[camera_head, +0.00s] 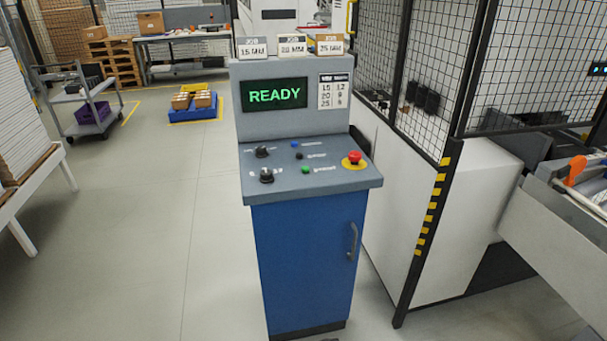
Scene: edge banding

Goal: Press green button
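The green button (306,170) is a small round button on the sloped grey panel of a blue control console (300,265). It sits in the lower middle of the panel, right of the lower black knob (266,175). A black button (299,156) and a blue button (295,144) are above it. A red mushroom button (354,158) on a yellow base is to its right. The screen (274,95) above the panel reads READY in green. Nothing covers the green button. My gripper is not in view.
A mesh safety fence with a striped post (435,215) stands close on the right, by a white machine (425,195). A grey cart (88,105) and blue pallet (195,110) are further back left. The floor (140,250) left of the console is clear.

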